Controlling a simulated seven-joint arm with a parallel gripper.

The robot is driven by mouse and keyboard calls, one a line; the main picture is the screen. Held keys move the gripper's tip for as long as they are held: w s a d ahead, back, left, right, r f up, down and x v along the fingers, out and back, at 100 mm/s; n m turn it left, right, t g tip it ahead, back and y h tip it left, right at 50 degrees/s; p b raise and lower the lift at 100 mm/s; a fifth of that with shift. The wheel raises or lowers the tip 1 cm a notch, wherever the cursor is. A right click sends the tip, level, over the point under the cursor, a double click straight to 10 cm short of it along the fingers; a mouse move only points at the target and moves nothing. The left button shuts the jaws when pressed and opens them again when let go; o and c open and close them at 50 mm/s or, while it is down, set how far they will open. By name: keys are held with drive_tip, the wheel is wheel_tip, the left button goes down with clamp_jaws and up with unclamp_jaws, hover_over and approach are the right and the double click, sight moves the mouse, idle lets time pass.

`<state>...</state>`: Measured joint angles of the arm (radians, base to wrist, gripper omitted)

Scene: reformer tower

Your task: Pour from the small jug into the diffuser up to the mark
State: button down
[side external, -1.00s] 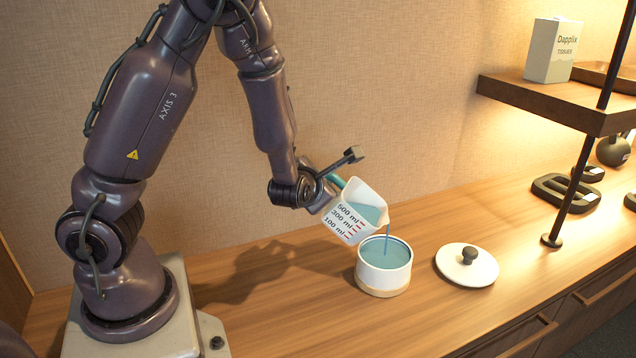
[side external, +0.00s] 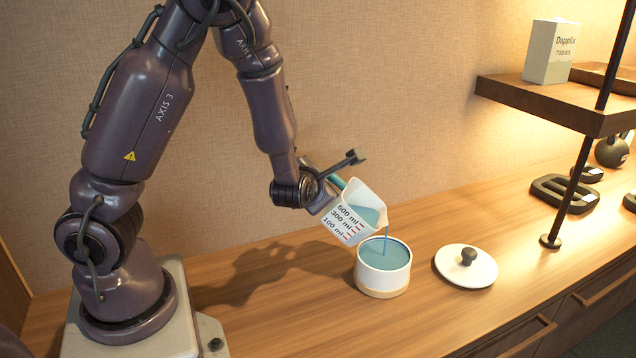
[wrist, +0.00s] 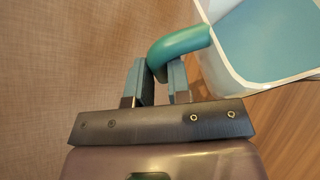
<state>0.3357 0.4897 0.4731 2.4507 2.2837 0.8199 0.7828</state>
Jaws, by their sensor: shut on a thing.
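The small jug (side external: 352,215) is white with a red-marked scale and a teal handle. It is tilted to the right, and a thin blue stream runs from its lip. My gripper (wrist: 158,80) is shut on the jug's teal handle (wrist: 180,45) in the wrist view. The diffuser (side external: 382,275) is a white round pot with a tan base, upright on the counter below the lip. The stream falls into the blue-teal liquid inside it. The liquid stands high, near the rim; I cannot make out the mark. Blue liquid also shows inside the jug in the wrist view (wrist: 265,40).
A white lid with a dark knob (side external: 467,266) lies on the counter right of the diffuser. A shelf (side external: 545,103) on a dark post carries a Dapplix box (side external: 551,52). Dark weights (side external: 563,194) lie at the right. The counter in front of my base is clear.

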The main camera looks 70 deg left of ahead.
drive_tip(key=shift+w+d+r, duration=0.15)
drive_tip(key=shift+r, duration=0.15)
idle(1.0)
wheel_tip(320, 180, down, 6)
drive_tip(key=s+a+n+t+h, duration=0.1)
drive_tip(key=n, duration=0.2)
drive_tip(key=shift+s+a+t+h, duration=0.25)
drive_tip(key=shift+s+t+h, duration=0.05)
drive_tip(key=shift+t+h, duration=0.1)
idle(0.4)
drive_tip(key=w+d+r+m+t+h, duration=0.1)
drive_tip(key=w+d+r+m+h, duration=0.1)
drive_tip(key=d+r, duration=0.6)
drive_tip(key=w+d+r+m+t+h, duration=0.1)
drive_tip(key=w+d+r+m+h, duration=0.1)
drive_tip(key=w+d+r, duration=0.3)
drive_tip(key=d+r, duration=0.3)
drive_tip(key=r, duration=0.1)
drive_tip(key=shift+w+r+h, duration=0.2)
drive_tip(key=shift+w+h, duration=0.1)
